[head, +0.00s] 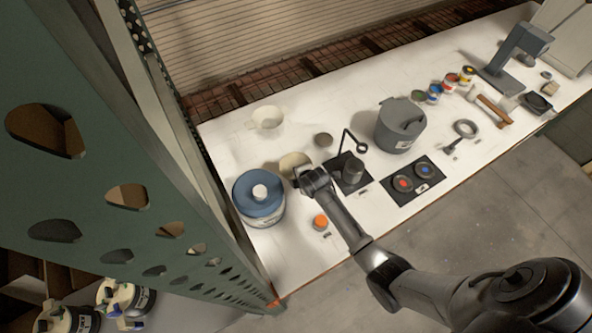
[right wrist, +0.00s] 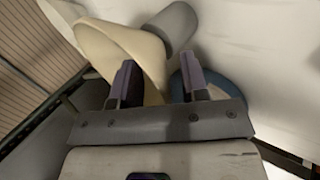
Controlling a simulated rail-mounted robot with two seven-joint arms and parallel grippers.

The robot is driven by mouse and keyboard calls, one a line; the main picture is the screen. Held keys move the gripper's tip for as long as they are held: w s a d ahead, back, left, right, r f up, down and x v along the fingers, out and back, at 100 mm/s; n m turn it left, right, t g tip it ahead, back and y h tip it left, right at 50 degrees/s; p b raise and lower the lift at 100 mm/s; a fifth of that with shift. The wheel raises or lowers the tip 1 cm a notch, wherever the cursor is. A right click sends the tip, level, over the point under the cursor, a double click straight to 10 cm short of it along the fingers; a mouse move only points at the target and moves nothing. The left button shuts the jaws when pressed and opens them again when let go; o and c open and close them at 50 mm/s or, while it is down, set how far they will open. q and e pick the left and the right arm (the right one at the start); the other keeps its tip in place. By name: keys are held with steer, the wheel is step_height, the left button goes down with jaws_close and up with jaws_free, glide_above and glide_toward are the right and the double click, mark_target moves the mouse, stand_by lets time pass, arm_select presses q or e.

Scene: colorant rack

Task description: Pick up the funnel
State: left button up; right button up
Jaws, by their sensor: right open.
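The funnel (head: 292,165) is a cream, wide-mouthed piece on the white table in the head view, partly hidden by my right gripper (head: 306,175). In the right wrist view the funnel (right wrist: 112,45) fills the upper left. My right gripper (right wrist: 158,80) is open; the left finger overlaps the cream wall in the picture, and part of the funnel shows between the fingers. Contact cannot be told. A grey cylinder (right wrist: 175,22) adjoins the funnel in that view; whether it is part of it is unclear. My left gripper is out of view.
A blue-lidded bucket (head: 260,198) stands close left of the funnel. A pale container (head: 267,121) stands behind. A grey cup (head: 353,171) on a black pad and a large grey canister (head: 400,126) are to the right. An orange-topped item (head: 320,221) lies in front. A green rack post (head: 90,150) fills the left.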

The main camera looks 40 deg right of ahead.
steer(key=shift+c, duration=0.3)
jaws_close()
